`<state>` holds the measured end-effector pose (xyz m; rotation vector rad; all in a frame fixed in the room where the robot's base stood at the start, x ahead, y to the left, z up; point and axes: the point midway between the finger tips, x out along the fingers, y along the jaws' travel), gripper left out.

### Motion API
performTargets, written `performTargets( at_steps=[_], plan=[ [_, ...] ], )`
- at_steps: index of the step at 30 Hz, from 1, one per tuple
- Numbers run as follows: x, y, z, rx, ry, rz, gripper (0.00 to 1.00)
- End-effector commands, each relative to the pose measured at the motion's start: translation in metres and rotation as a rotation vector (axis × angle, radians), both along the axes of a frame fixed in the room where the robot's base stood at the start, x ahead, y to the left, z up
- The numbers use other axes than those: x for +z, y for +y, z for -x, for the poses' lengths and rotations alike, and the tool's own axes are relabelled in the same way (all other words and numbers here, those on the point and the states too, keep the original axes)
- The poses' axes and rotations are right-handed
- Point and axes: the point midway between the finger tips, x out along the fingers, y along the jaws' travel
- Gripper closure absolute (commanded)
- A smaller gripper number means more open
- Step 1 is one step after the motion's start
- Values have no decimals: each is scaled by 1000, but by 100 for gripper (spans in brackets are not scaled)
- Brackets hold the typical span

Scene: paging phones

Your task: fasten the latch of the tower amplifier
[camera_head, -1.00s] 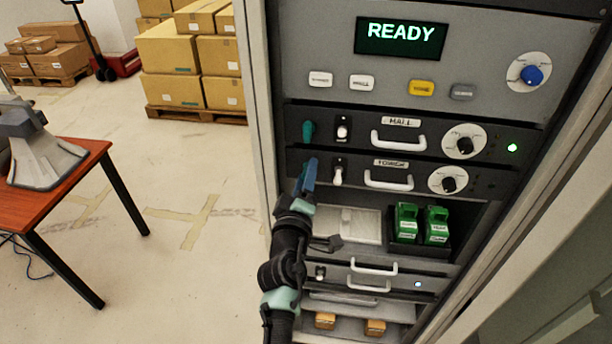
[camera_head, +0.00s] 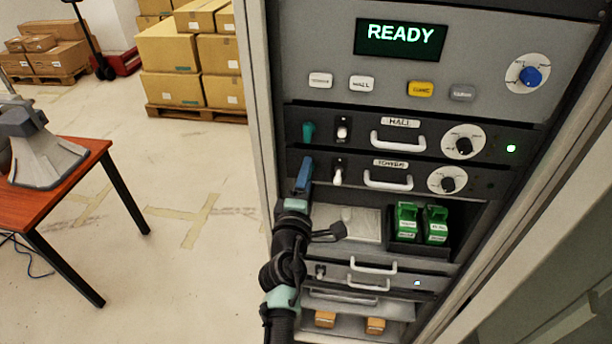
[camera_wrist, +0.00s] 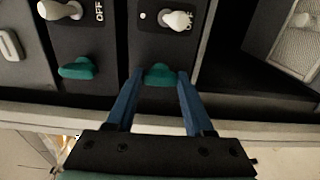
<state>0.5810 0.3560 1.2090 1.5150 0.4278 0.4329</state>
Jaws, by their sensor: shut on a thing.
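The tower amplifier (camera_head: 420,180) is the dark panel labelled TOWER, second of the amplifier panels in the rack, with a white handle, a dial and a toggle switch. Its teal latch (camera_wrist: 160,73) shows in the wrist view between my blue fingertips; in the head view my gripper hides it. My gripper (camera_head: 304,165) is at the panel's left end, shut on the latch, with one finger at each side of it. The latch's exact angle is hard to tell.
The hall amplifier (camera_head: 425,138) sits just above, with its own teal latch (camera_head: 308,131). Below are a bay with green modules (camera_head: 421,224) and another handled panel (camera_head: 350,272). The rack's frame edge (camera_head: 262,120) is close on the left. A table (camera_head: 85,180) stands further left.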

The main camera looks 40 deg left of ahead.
Motion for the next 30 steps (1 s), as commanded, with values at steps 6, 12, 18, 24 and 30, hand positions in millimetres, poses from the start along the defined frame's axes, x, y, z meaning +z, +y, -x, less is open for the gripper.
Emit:
performTargets(
  at_steps=[6, 12, 18, 24, 30],
  plan=[
    [0, -1, 0, -2, -3, 5, 100],
    [0, 0, 0, -1, -3, 4, 28],
    [0, 0, 0, -1, -2, 3, 18],
    [0, -1, 2, 0, -1, 2, 18],
    [1, -12, 19, -1, 2, 1, 18]
  ],
)
